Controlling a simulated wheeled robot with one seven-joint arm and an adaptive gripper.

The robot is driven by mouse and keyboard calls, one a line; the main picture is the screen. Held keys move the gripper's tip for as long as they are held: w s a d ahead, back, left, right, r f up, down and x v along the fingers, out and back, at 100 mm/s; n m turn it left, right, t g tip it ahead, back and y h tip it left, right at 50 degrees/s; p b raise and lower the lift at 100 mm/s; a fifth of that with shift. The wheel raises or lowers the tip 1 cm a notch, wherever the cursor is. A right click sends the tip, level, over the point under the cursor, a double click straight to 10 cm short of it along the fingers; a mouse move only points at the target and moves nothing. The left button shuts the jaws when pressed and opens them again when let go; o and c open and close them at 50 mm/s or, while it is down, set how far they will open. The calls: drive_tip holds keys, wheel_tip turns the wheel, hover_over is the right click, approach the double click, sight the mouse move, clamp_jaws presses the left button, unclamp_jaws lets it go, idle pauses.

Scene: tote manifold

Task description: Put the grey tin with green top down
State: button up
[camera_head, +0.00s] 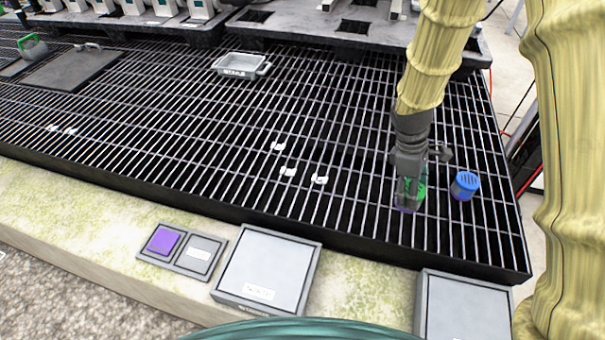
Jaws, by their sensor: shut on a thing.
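My gripper (410,192) points down over the right part of the black grating (345,215). It is shut on the grey tin with green top (420,188). Only a green patch of the tin shows between and beside the fingers; the rest is hidden by the gripper. I cannot tell whether the tin touches the grating. A blue-topped tin (465,186) stands on the grating just right of my gripper, apart from it.
A grey tray (241,65) sits on the grating at the back. Several small white pieces (320,180) lie near the middle. Grey panels (265,270) and a purple square (163,241) lie along the front ledge. The grating left of my gripper is mostly clear.

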drive_tip(key=n, duration=0.1)
drive_tip(key=s+d+n+t, duration=0.1)
drive_tip(key=n, duration=0.1)
drive_tip(key=s+d+n, duration=0.1)
drive_tip(key=n, duration=0.1)
drive_tip(key=shift+f, duration=0.2)
drive_tip(key=n, duration=0.1)
drive_tip(key=s+n+t, duration=0.1)
drive_tip(key=n, duration=0.2)
drive_tip(key=shift+s+d+f+n+t, duration=0.1)
drive_tip(key=shift+s+d+n+t, duration=0.2)
drive_tip(key=shift+d+n, duration=0.1)
drive_tip(key=shift+w, duration=0.1)
drive_tip(key=w+d+b, duration=0.1)
drive_tip(key=w+d, duration=0.1)
drive_tip(key=w, duration=0.3)
drive_tip(key=w+d+f, duration=0.1)
drive_tip(key=w, duration=0.4)
drive_tip(key=w+d+b, duration=0.1)
drive_tip(key=w+d, duration=0.1)
drive_tip(key=w, duration=0.2)
drive_tip(key=shift+w+d+f+b, duration=0.3)
drive_tip(key=shift+w+d+b, duration=0.05)
drive_tip(key=shift+w, duration=0.05)
drive_tip(key=shift+f+b, duration=0.75)
drive_tip(key=shift+f, duration=1.05)
drive_tip(key=shift+r, duration=0.1)
drive_tip(key=o, duration=1.2)
drive_tip(key=shift+c, duration=0.2)
